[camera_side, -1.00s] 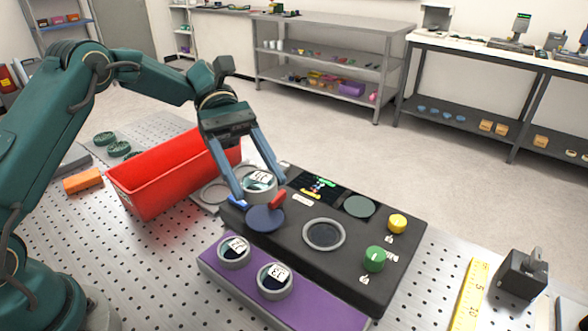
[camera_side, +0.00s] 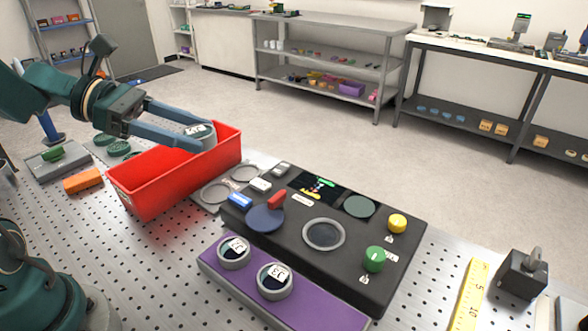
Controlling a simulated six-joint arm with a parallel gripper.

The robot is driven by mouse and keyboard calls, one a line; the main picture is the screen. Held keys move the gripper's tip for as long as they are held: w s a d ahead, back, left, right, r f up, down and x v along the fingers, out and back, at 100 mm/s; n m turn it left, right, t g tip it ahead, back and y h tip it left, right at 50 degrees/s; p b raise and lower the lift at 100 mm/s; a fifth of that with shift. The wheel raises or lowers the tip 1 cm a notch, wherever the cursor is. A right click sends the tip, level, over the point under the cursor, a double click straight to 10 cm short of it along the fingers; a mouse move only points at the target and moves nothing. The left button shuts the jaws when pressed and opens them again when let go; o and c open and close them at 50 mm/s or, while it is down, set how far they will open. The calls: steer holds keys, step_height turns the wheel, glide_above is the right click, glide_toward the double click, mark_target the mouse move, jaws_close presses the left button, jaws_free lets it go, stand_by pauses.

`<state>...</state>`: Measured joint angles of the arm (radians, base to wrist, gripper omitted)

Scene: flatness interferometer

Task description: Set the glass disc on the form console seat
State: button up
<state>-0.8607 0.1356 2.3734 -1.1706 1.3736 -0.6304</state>
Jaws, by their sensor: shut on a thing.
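My gripper (camera_side: 205,140) is shut on a glass disc (camera_side: 197,130), a grey-rimmed round piece with a white label, and holds it tilted over the right end of the red bin. Part of the disc is hidden by the fingers. The black console (camera_side: 300,262) sits to the right, with a grey-ringed round seat (camera_side: 323,235) in its middle that looks empty. It also bears a blue round pad (camera_side: 265,218) and a grey-green round pad (camera_side: 360,206). Two more labelled discs, one at the left (camera_side: 234,252) and one at the right (camera_side: 275,281), sit on the purple rack (camera_side: 318,313).
The red bin (camera_side: 160,187) stands left of the console. A grey plate with two rings (camera_side: 215,193) lies between them. Yellow (camera_side: 397,223) and green (camera_side: 374,259) knobs rise from the console. A dark block (camera_side: 522,273) and yellow ruler (camera_side: 468,298) lie right.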

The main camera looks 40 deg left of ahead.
steer(key=shift+s+d+m, duration=0.1)
steer(key=shift+s+m, duration=0.05)
steer(key=shift+m, duration=0.15)
steer(key=s+d+f+m+g+y, duration=0.2)
steer(key=s+d+f+m+g, duration=0.3)
steer(key=s, duration=0.4)
steer(key=s+d+f+m+g+y, duration=0.3)
steer(key=s+d+f+m+g, duration=0.2)
steer(key=s+d+m+g, duration=0.3)
steer(key=s+d+f+m+g+y, duration=0.3)
steer(key=s+d+f+m+g, duration=0.2)
steer(key=s+m+g, duration=0.3)
steer(key=shift+s+d+f+m, duration=0.1)
steer(key=shift+s+d+m, duration=0.15)
steer(key=shift+s, duration=0.5)
steer(key=shift+s+d+f+m, duration=0.15)
steer(key=shift+s+d+m, duration=0.15)
steer(key=shift+s, duration=0.45)
steer(key=shift+s+d+f+m, duration=0.1)
steer(key=shift+s+d+m, duration=0.15)
steer(key=shift+s, duration=0.5)
steer(key=shift+s+f, duration=0.1)
steer(key=shift+f, duration=2)
steer(key=shift+f, duration=0.15)
steer(key=o, duration=1.4)
